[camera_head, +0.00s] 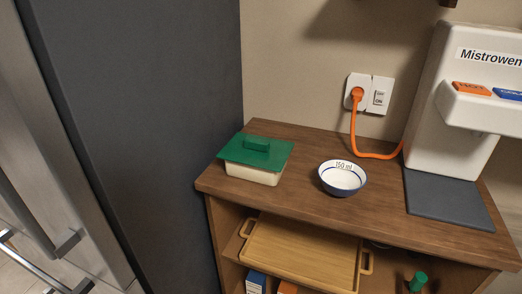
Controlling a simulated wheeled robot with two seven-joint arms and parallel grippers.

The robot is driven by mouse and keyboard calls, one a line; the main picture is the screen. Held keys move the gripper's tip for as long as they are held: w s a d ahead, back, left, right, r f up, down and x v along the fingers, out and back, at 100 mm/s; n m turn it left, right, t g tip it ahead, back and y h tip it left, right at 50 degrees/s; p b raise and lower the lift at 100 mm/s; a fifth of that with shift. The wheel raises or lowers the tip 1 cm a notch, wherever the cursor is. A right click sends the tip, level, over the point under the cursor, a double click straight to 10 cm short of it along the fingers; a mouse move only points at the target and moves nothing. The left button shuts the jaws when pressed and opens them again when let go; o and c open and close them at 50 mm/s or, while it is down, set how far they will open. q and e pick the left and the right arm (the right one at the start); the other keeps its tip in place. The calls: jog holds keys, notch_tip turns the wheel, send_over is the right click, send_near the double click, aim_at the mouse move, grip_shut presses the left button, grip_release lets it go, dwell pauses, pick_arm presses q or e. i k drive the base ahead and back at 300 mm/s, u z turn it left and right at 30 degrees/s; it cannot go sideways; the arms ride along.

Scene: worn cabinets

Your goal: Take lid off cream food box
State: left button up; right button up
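The cream food box (253,174) stands upright on the left end of the wooden counter, close to the tall dark grey panel. Its green lid (275,153) lies on top and covers the opening, so the inside is hidden. The lid overhangs the box's sides and has a raised green block handle (257,144) in its middle. Neither of my grippers shows in the head view.
A white bowl (343,178) marked 150 ml stands right of the box. A white dispenser (447,110) with a dark mat (447,203) stands further right. An orange cord (376,155) runs from the wall socket. A wooden tray (300,252) lies on the shelf below. The dark panel (150,120) rises at left.

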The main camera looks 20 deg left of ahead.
aim_at(253, 150)
jog(key=u, duration=2.65)
jog(key=k, duration=1.3)
jog(key=z, duration=1.55)
jog(key=i, duration=0.55)
